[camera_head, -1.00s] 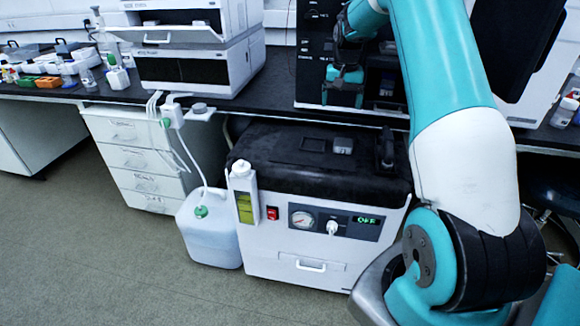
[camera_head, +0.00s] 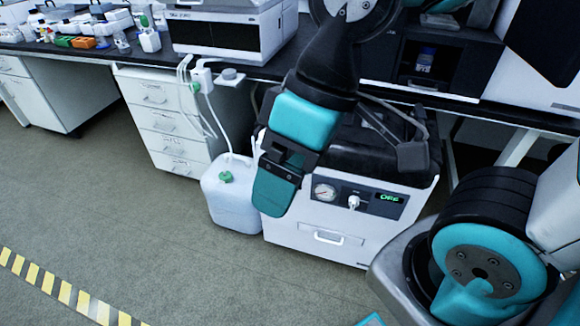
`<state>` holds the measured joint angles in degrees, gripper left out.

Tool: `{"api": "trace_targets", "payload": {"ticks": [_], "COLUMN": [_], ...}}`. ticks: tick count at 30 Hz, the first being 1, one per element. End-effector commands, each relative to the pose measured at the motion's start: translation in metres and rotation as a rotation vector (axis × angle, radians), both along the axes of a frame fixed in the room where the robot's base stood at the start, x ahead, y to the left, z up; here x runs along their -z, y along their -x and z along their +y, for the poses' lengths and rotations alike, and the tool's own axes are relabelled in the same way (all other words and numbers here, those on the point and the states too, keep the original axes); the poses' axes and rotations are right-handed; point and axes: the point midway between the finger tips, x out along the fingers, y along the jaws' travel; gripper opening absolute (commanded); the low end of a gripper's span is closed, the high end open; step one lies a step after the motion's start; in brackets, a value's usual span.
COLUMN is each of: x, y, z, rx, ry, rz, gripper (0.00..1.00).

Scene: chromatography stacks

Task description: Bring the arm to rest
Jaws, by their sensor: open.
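My arm comes into view at the right edge and at the top of the picture. My gripper (camera_head: 342,177) hangs down from the top centre in front of the white pump unit (camera_head: 290,228). Its jaws are wide apart, with a teal finger on the left and a dark grey finger on the right. Nothing shows between them. The gripper hides part of the unit's black top (camera_head: 345,150) and the left of its front panel. I cannot tell whether a finger touches the unit.
A white jug (camera_head: 232,200) with tubing stands on the floor left of the unit. White drawers (camera_head: 165,120) stand behind it. The dark bench (camera_head: 110,60) carries instruments and small bottles. The floor (camera_head: 150,235) at the lower left is clear, with yellow-striped tape (camera_head: 60,290).

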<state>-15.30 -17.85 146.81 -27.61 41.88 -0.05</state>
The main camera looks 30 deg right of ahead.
Motion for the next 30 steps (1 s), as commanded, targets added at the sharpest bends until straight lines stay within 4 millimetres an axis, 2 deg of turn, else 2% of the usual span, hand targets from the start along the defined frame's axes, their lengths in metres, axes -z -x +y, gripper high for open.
{"api": "trace_targets", "payload": {"ticks": [5, 8, 18, 30], "x": [-0.007, -0.025, -0.125, -0.129], "y": [-0.001, -0.001, -0.001, -0.001], "z": [0.0, 0.0, 0.0, 0.0], "rx": [0.002, 0.003, 0.004, 0.004], "ry": [0.001, 0.001, 0.001, 0.001], "rz": [0.0, 0.001, -0.001, -0.001], "gripper": [0.89, 0.89, 0.89, 0.89]}}
